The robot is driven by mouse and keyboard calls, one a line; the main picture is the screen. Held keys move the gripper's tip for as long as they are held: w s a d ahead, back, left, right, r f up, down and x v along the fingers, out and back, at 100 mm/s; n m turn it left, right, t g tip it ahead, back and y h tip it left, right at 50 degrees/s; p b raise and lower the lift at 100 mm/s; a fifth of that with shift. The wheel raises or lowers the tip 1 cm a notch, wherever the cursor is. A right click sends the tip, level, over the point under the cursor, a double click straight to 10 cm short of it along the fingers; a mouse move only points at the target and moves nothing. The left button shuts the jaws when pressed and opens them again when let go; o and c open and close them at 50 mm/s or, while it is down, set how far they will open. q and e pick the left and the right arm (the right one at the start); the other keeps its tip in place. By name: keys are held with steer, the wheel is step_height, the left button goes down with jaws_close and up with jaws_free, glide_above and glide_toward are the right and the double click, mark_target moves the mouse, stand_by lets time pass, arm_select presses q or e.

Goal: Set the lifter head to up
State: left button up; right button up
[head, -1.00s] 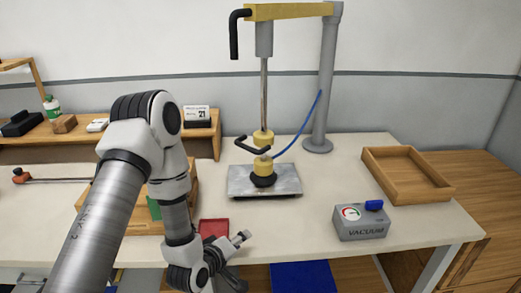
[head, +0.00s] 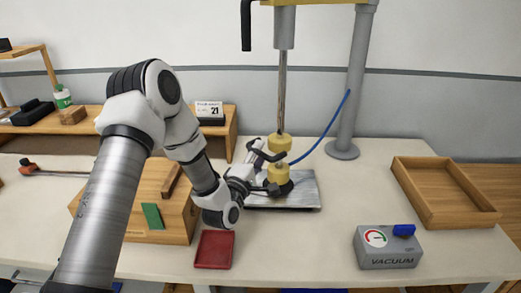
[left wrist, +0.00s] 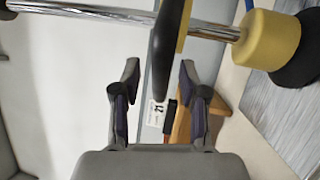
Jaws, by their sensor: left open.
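The lifter head is a yellow-collared block (head: 279,171) with a black cup under it, at the lower end of a steel rod (head: 282,90). It sits low, at the metal plate (head: 306,192). A black bent handle (head: 266,155) sticks out to its left. My left gripper (head: 266,172) is open beside the head, close to the handle. In the left wrist view the handle (left wrist: 170,35) crosses between the open fingers (left wrist: 160,76), with the yellow collar (left wrist: 268,40) at the right. I cannot tell whether a finger touches the handle. My right gripper is not in view.
A grey vacuum box (head: 388,247) with gauge and blue switch stands at front right. A wooden tray (head: 445,222) lies behind it. A post (head: 355,90) stands behind the plate. A red tray (head: 214,250) and a wooden box (head: 150,235) lie near my left arm.

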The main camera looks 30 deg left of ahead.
arm_select(q)
steer(key=shift+w+a+f, duration=0.1)
steer(key=shift+w+a, duration=0.1)
steer(key=shift+w, duration=0.45)
steer(key=shift+s, duration=0.15)
steer(key=shift+s+d+r, duration=0.1)
steer(key=shift+s+r, duration=0.05)
steer(key=shift+r, duration=0.05)
steer(key=shift+c, duration=0.9)
jaws_close()
step_height(320, 180, up, 17)
steer(key=p, duration=0.6)
steer(key=shift+f, duration=0.1)
